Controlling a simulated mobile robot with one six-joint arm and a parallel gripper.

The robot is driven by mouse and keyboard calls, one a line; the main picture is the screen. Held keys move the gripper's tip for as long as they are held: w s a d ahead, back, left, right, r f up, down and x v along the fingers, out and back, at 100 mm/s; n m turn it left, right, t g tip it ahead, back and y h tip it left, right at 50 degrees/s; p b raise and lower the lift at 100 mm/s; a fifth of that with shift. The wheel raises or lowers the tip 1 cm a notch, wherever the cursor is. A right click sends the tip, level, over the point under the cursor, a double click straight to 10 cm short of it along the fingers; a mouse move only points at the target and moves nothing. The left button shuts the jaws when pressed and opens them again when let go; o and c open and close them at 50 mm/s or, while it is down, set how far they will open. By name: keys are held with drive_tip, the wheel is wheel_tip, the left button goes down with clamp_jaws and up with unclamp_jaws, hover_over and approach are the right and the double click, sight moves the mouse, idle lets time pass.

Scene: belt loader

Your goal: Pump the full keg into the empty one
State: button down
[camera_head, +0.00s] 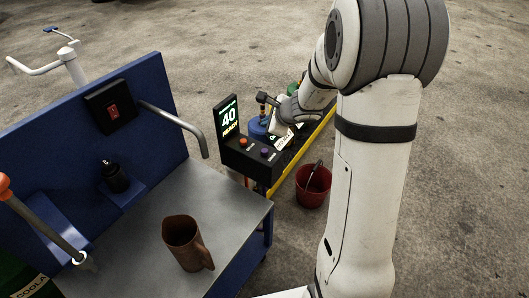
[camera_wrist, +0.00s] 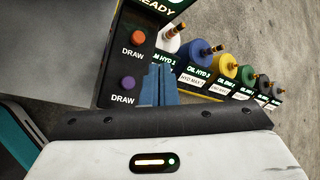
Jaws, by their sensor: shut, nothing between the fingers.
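A row of coloured kegs stands beyond a black control box (camera_head: 250,155). I cannot tell which keg is full or empty. The box's lit display (camera_head: 228,118) reads 40 READY. It has an orange button (camera_wrist: 138,37) and a purple button (camera_wrist: 128,82), each marked DRAW. My gripper (camera_wrist: 158,72) is shut and empty, its blue fingertips close to the box, right of the buttons. Contact is unclear.
A blue-backed metal bench (camera_head: 225,205) carries a brown jug (camera_head: 184,243) and a small black bottle (camera_head: 114,176). A bent grey rail (camera_head: 175,119) sticks out near the box. A red bucket (camera_head: 312,187) stands on the floor beside the yellow-edged rack (camera_head: 285,172). Open concrete floor lies around.

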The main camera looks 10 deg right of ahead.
drive_tip(key=shift+f, duration=0.1)
idle(0.3)
drive_tip(key=b, duration=0.7)
hover_over(267, 152)
wheel_tip(267, 152, down, 8)
drive_tip(key=shift+r, duration=0.1)
drive_tip(key=shift+f+b, duration=0.4)
drive_tip(key=shift+b, duration=0.1)
idle(1.2)
drive_tip(key=shift+f+b, duration=0.4)
drive_tip(key=shift+b, duration=0.2)
drive_tip(key=shift+f+b, duration=0.45)
drive_tip(key=shift+b, duration=0.05)
idle(0.5)
idle(0.3)
drive_tip(key=shift+r+p, duration=0.65)
drive_tip(key=shift+r, duration=0.25)
drive_tip(key=shift+r, duration=0.1)
